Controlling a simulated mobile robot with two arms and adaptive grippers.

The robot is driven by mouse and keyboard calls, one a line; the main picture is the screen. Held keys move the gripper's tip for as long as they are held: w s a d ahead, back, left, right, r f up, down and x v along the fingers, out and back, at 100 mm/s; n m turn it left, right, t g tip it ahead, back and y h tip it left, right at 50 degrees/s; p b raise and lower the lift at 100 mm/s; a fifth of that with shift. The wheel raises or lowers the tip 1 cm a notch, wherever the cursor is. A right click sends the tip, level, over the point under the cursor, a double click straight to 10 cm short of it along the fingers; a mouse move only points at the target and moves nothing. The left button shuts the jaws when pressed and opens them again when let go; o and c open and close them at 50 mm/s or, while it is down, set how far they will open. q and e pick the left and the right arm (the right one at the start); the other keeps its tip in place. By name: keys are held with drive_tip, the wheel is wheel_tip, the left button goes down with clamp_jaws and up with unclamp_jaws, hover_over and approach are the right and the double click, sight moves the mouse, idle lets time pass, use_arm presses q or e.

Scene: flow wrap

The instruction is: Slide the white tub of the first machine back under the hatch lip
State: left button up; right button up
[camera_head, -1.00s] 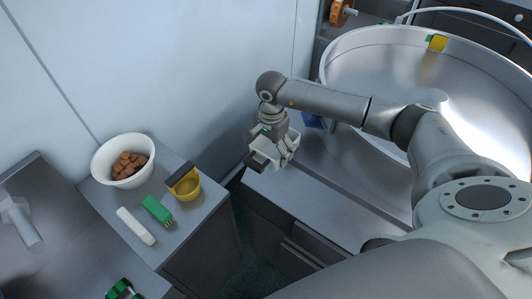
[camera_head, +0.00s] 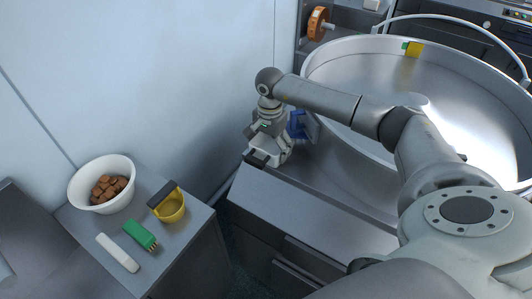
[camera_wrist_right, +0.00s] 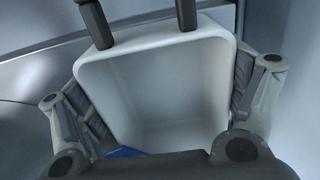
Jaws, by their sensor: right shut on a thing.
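The white tub (camera_head: 272,155) is held in my right gripper (camera_head: 264,156) over the near left end of the metal ledge. In the right wrist view the tub (camera_wrist_right: 165,85) is seen from above, empty, with its rim between the two fingers. The right gripper is shut on it. A blue part (camera_head: 298,126), likely at the hatch, stands just behind and right of the gripper. A blue patch also shows under the tub's lower edge in the wrist view. The hatch lip itself cannot be made out. My left gripper is not in view.
A large round metal bowl (camera_head: 345,93) fills the right. A gap separates this counter from the ledge (camera_head: 290,215).

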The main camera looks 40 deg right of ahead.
drive_tip(key=shift+w+d, duration=0.1)
drive_tip(key=shift+d, duration=0.15)
drive_tip(key=o, duration=1.1)
drive_tip(key=shift+c, duration=0.2)
wheel_tip(320, 180, up, 12)
drive_tip(key=s+a+r+p, duration=0.2)
drive_tip(key=a+r, duration=0.1)
drive_tip(key=a, duration=0.3)
drive_tip(key=shift+s+a, duration=0.3)
drive_tip(key=shift+s, duration=0.1)
